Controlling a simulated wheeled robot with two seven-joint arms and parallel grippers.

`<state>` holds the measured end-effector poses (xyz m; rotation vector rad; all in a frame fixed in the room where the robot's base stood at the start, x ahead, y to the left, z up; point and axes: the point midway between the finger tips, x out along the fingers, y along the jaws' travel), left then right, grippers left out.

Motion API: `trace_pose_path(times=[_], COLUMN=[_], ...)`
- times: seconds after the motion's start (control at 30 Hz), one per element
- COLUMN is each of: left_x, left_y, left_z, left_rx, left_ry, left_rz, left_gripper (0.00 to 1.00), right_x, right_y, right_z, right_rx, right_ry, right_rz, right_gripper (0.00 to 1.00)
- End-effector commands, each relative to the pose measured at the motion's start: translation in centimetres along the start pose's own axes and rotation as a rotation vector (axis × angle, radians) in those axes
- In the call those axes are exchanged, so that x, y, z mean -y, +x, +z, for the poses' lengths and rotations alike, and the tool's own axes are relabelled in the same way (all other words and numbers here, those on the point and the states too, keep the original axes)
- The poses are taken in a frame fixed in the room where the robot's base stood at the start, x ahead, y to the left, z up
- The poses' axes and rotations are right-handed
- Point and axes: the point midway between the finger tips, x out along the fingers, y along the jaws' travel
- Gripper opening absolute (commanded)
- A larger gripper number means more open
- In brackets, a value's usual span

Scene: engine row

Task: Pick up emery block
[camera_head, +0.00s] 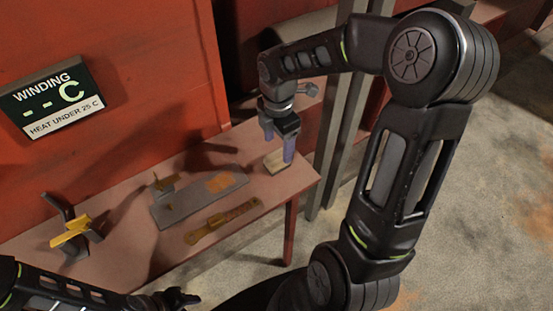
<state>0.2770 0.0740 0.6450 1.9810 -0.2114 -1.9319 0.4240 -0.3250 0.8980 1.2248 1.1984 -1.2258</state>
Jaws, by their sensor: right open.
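A small pale tan block (273,163), which looks like the emery block, lies on the bench (130,192) near its right end. My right gripper (279,146) points down over the block, with its two purplish fingers apart. One fingertip is at the block's right side and the other is above its far side; I cannot tell whether they touch it. My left gripper (178,298) is low at the bottom edge, in front of the bench, dark and small, so its jaws are unclear.
A grey plate (180,210) with an orange-brown patch lies mid-bench. A yellowish-brown tool (222,221) lies in front of it. A yellow part on a dark stand (72,232) is at the left. A sign (50,98) hangs on the red wall. A grey post stands right of the bench.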

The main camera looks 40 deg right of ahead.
Motion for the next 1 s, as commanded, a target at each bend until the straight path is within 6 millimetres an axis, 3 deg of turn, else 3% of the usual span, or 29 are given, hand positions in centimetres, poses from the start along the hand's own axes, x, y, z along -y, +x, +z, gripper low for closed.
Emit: trace_pose_path(times=[0.1,0.47,0.8,1.0], left_x=[0.0,-0.1,-0.2,-0.2], left_y=[-0.1,-0.2,-0.8,-0.8], left_z=[0.0,0.0,0.1,0.1], left_rx=[0.0,0.0,0.002,0.002], left_ry=[0.0,0.0,-0.002,-0.002], left_rz=[0.0,0.0,-0.003,-0.003], left_gripper=[0.36,0.36,0.36,0.36], right_x=[0.1,0.1,0.2,0.1], right_y=[1.1,1.5,5.8,6.4], right_z=[0.0,-0.1,-0.4,-0.4], right_rx=[0.0,-0.001,-0.001,0.0], right_ry=[-0.001,0.0,-0.001,0.0], right_rz=[-0.002,-0.003,-0.003,0.0], right_gripper=[0.66,0.66,0.66,0.66])
